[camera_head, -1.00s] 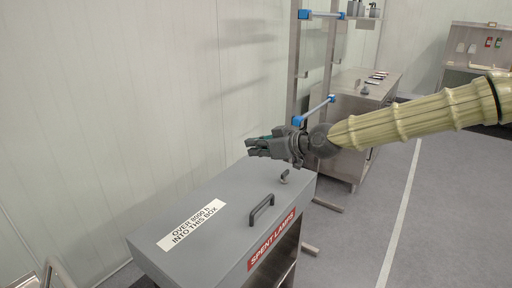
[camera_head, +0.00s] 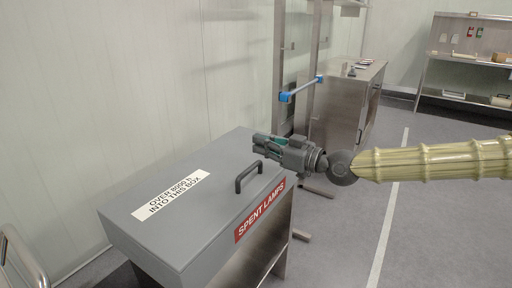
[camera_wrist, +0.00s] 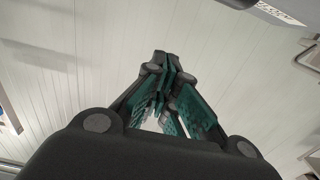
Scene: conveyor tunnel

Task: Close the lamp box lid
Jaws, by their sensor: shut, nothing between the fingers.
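The grey lamp box (camera_head: 150,245) carries a red "SPENT LAMPS" label on its front. Its lid (camera_head: 215,190) lies flat, with a white "OVER 8000 h INTO THIS BOX" label (camera_head: 172,194) and a dark bar handle (camera_head: 248,177). No gap shows under the lid from here. My gripper (camera_head: 262,143) is shut and empty, pointing left over the lid's far right corner, just beyond the handle. Whether it touches the lid cannot be told. The gripper hides that corner. In the wrist view the shut fingertips (camera_wrist: 166,62) point at the pale wall, and a grey edge of the box with white lettering shows at top right.
A pale panelled wall (camera_head: 130,80) stands behind and left of the box. A metal frame with a blue-ended bar (camera_head: 303,88) and a steel cabinet (camera_head: 340,105) stand beyond my gripper. A metal rail (camera_head: 24,260) is at lower left. Open floor (camera_head: 430,230) lies to the right.

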